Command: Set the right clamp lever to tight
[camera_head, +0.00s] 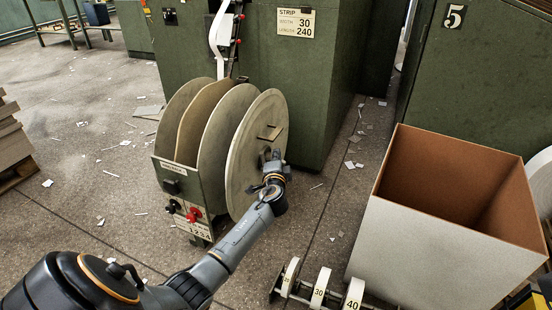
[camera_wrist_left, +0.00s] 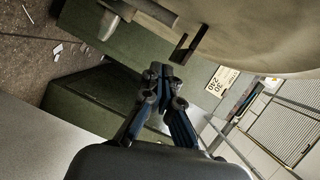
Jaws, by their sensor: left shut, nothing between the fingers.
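The roll feeder stands in the middle of the head view, with several large round discs. Its rightmost disc (camera_head: 245,150) faces right and carries a short tan bar (camera_head: 270,132), which looks like the right clamp lever. The disc fills the top of the left wrist view (camera_wrist_left: 255,35), where a grey cylindrical hub part (camera_wrist_left: 150,12) and a dark slot-like mark (camera_wrist_left: 188,46) show. I cannot read the lever's setting. My left gripper (camera_head: 271,158) is just below the bar, close to the disc's face. Its fingertips (camera_wrist_left: 164,75) are together and empty, apart from the hub part. My right gripper is out of view.
A control box (camera_head: 178,185) with red and black knobs is at the feeder's left front. A large open carton (camera_head: 420,250) stands at right. Numbered white rings (camera_head: 320,288) on a rack lie at the bottom. Green machine cabinets (camera_head: 300,90) stand behind. Paper scraps litter the floor.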

